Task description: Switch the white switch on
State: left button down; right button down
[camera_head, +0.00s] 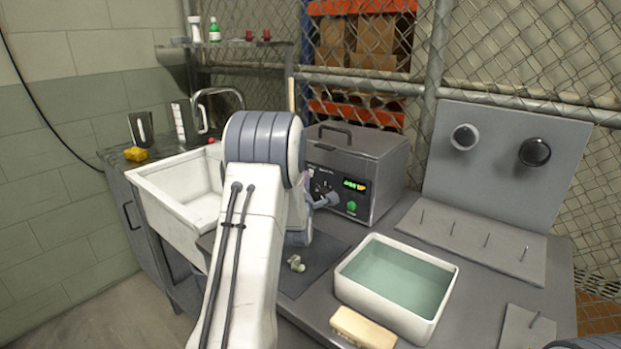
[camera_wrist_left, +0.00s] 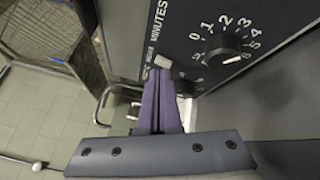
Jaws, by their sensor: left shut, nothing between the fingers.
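The white switch (camera_wrist_left: 163,60) is a small pale lever on the dark front panel of the grey heated tank. My left gripper (camera_wrist_left: 162,85) has its purple fingers closed together and empty, with the tips right at the switch in the wrist view. I cannot tell whether they touch. In the head view, my left gripper (camera_head: 309,184) is mostly hidden by my arm, close to the front of the tank (camera_head: 385,165). The switch cannot be made out there. My right gripper is not in view.
A black dial (camera_wrist_left: 228,53) with numbers is beside the switch. A green display (camera_head: 354,185) glows on the panel. A white sink (camera_head: 165,200) is left of my arm. A white basin of liquid (camera_head: 380,300), a sponge-like block (camera_head: 362,328) and a pegged board (camera_head: 475,240) are on the right.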

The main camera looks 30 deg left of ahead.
pick_arm(q)
jog(key=shift+w+f, duration=0.1)
jog(key=shift+w, duration=0.1)
jog(key=shift+s, duration=0.1)
dwell(0.4)
jog(key=shift+s+b, duration=0.35)
jog(key=shift+s, duration=0.3)
jog(key=s, duration=0.1)
jog(key=s+r, duration=0.1)
jog(key=s, duration=0.3)
jog(key=shift+a+r+b, duration=0.2)
jog(key=shift+a+b, duration=0.05)
jog(key=shift+b, duration=0.15)
jog(key=shift+w, duration=0.1)
